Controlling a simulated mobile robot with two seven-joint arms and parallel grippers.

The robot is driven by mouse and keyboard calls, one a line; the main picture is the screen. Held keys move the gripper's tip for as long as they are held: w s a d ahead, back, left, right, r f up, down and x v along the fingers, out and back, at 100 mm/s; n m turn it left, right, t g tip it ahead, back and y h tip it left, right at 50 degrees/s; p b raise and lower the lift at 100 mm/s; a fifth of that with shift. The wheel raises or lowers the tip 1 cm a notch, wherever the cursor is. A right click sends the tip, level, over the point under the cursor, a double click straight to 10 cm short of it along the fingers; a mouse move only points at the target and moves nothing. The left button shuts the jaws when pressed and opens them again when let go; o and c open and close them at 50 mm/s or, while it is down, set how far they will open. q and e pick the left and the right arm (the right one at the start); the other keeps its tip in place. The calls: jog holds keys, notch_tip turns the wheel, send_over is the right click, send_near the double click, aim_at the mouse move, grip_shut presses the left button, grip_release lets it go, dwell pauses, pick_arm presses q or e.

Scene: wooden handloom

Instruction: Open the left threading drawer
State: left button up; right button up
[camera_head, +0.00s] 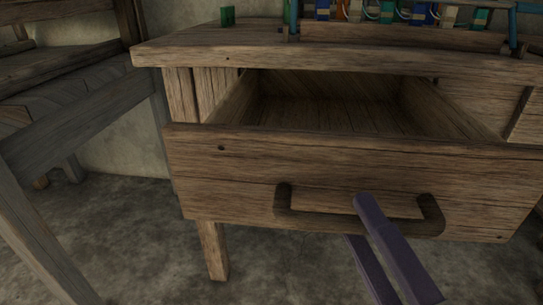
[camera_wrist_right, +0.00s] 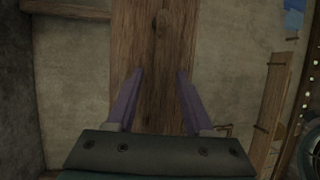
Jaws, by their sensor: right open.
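The wooden drawer (camera_head: 300,178) stands pulled out from under the table top, and its empty inside shows in the head view. Its dark bar handle (camera_head: 310,220) is on the front face. My right gripper (camera_head: 357,220) comes in from below, with its purple fingers at the handle. One finger overlaps the bar in the picture; I cannot tell whether it touches. In the right wrist view the fingers (camera_wrist_right: 160,73) are spread apart with nothing visibly gripped, in front of an upright wooden plank (camera_wrist_right: 160,50). My left gripper does not show.
The table top (camera_head: 330,58) overhangs the drawer and carries colored spools (camera_head: 388,12) at the back. A table leg (camera_head: 212,250) stands below left. A wooden frame (camera_head: 75,115) is on the left. Grey floor (camera_head: 130,240) is clear between them.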

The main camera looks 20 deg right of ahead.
jog(key=v, duration=0.8)
jog(key=shift+s, duration=0.25)
